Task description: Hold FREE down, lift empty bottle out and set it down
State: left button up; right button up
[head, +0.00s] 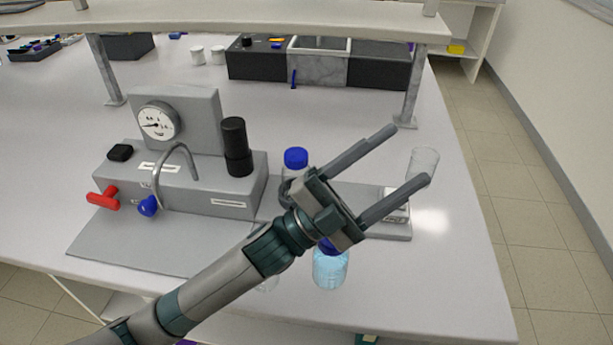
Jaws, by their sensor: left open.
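My left gripper (410,157) is open and empty. Its two long grey fingers reach up and right over a low grey plate (398,234) and towards a clear, empty-looking glass vessel (424,158) behind the plate. No contact with the vessel can be made out. A blue-capped bottle (295,158) stands behind my wrist, its lower part hidden. A bottle of light blue liquid (330,270) stands in front, its blue cap partly covered by my gripper. The grey rig (200,203) bears small labels; I cannot read FREE on any. My right gripper is out of view.
The rig carries a gauge (158,122), a black cylinder (235,146), a bent metal tube (178,150), a red handle (103,199) and a blue one (148,206). A shelf (240,20) on posts spans the back. The bench's right edge is near; its front right is clear.

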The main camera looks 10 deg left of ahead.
pick_arm(q)
jog(key=w+a+f+n+t+y, duration=0.3)
jog(key=w+a+n+t+y, duration=0.15)
jog(key=w+a+n, duration=0.2)
jog(key=n+y, duration=0.8)
jog(key=n, duration=0.4)
send_near(288, 167)
jog(key=x, duration=0.5)
jog(key=shift+w+d, duration=0.1)
jog(key=x, duration=1.1)
jog(key=shift+w+d, duration=0.15)
jog(key=shift+w, duration=0.2)
jog(key=c, duration=1.3)
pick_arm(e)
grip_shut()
